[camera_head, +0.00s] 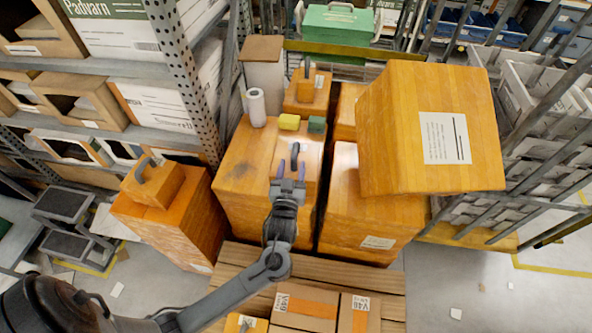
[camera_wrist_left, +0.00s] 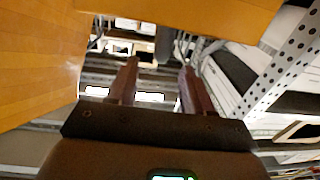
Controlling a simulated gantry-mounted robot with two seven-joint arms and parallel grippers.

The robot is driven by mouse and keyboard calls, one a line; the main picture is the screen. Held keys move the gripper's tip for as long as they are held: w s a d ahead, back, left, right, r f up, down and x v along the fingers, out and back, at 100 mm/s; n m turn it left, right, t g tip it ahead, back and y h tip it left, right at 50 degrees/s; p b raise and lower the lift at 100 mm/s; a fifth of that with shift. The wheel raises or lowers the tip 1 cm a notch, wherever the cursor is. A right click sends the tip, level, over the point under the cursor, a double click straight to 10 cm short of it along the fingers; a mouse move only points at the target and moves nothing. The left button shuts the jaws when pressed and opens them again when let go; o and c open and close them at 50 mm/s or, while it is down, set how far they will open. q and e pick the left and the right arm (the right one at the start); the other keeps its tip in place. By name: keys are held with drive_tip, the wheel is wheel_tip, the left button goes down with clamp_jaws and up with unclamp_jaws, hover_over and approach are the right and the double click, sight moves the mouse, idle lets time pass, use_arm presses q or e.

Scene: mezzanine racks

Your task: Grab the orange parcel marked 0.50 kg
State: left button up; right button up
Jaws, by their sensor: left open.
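Several small orange parcels with dark handles are in the head view: one on the left box stack (camera_head: 153,184), one at the back (camera_head: 307,92), and one partly cut off at the bottom edge (camera_head: 240,323). Another dark handle (camera_head: 293,152) stands just beyond my left gripper, on orange. I cannot read a 0.50 kg mark on any of them. My left gripper (camera_head: 291,169) is open, above the middle large orange box, near that handle. In the left wrist view its fingers (camera_wrist_left: 158,80) are apart with nothing held between them. My right gripper is not in view.
Large orange boxes (camera_head: 240,190) stand close together, with a tilted one (camera_head: 400,120) high at right. A white roll (camera_head: 256,107), a yellow block (camera_head: 289,122) and a green block (camera_head: 317,125) sit behind my gripper. Racks flank both sides. Cartons (camera_head: 307,305) lie on the front pallet.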

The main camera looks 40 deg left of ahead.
sight(295, 155)
use_arm(q)
drive_tip(key=shift+f+b+x, duration=0.15)
drive_tip(key=shift+b+x, duration=0.05)
drive_tip(key=shift+x, duration=1.65)
drive_tip(key=shift+f+b+x, duration=0.2)
drive_tip(key=shift+x, duration=1.7)
drive_tip(key=shift+c, duration=0.5)
clamp_jaws()
drive_tip(key=shift+r, duration=0.1)
